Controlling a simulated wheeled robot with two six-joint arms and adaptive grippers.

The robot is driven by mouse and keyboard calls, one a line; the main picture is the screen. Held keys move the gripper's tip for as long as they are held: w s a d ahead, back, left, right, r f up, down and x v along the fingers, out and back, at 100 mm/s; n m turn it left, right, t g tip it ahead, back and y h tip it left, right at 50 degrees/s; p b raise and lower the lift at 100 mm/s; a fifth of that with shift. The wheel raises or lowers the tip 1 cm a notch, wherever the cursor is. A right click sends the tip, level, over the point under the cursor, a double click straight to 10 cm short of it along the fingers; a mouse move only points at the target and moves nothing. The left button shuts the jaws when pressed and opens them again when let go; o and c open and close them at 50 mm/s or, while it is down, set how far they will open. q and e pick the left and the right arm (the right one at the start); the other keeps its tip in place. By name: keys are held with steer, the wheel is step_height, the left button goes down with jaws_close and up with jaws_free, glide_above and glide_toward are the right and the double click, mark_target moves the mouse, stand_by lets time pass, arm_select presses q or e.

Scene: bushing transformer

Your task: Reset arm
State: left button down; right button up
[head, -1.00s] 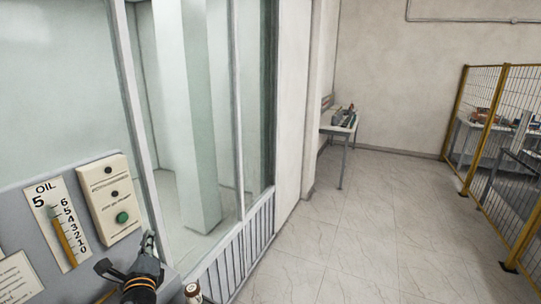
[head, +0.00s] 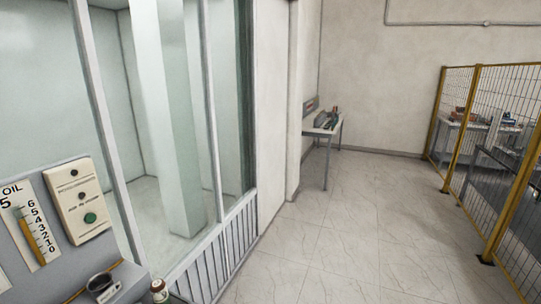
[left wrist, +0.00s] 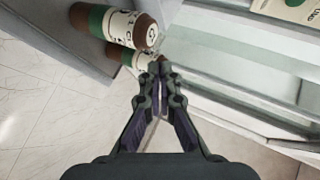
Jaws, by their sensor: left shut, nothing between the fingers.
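My left gripper (left wrist: 159,68) shows in the left wrist view with its two fingertips together and nothing between them. Just beyond the tips are two brown cylinders with green and white labels. The upper cylinder (left wrist: 118,23) is nearer the camera; the lower cylinder (left wrist: 128,54) is partly hidden behind it and the fingertips. I cannot tell whether the fingertips touch it. In the head view a small brown and white cylinder (head: 158,289) stands at the bottom edge. The fingers of my left gripper are not clear in the head view. My right gripper is not in view.
A button panel (head: 78,202) with a green button and an oil gauge (head: 33,225) are at the left. Glazed panels (head: 150,130) stand behind. Open tiled floor (head: 340,220) lies to the right, with a small table (head: 325,131) and a yellow-framed fence (head: 478,100).

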arm_select(q)
steer(key=s+d+f+n+g+h, duration=0.3)
steer(key=s+d+f+n+g, duration=0.15)
steer(key=s, duration=0.45)
steer(key=s+d+f+n+g+h, duration=0.25)
steer(key=s+d+f+n, duration=0.3)
steer(key=s, duration=0.35)
steer(key=s+a+f+g+b, duration=0.1)
steer(key=a+f, duration=0.1)
steer(key=f, duration=1.3)
steer(key=s+a+f+g+b, duration=0.1)
steer(key=f+b, duration=0.1)
steer(key=f, duration=1.3)
steer(key=s+a+f+b, duration=0.1)
steer(key=s+f, duration=1.5)
steer(key=s, duration=0.2)
steer(key=shift+a+f+g, duration=0.2)
steer(key=shift+f+g, duration=0.15)
steer(key=shift+g, duration=0.05)
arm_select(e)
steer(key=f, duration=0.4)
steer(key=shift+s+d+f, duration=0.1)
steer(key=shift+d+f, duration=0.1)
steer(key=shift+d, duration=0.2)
arm_select(q)
steer(key=shift+s+y, duration=0.1)
steer(key=shift+y, duration=0.15)
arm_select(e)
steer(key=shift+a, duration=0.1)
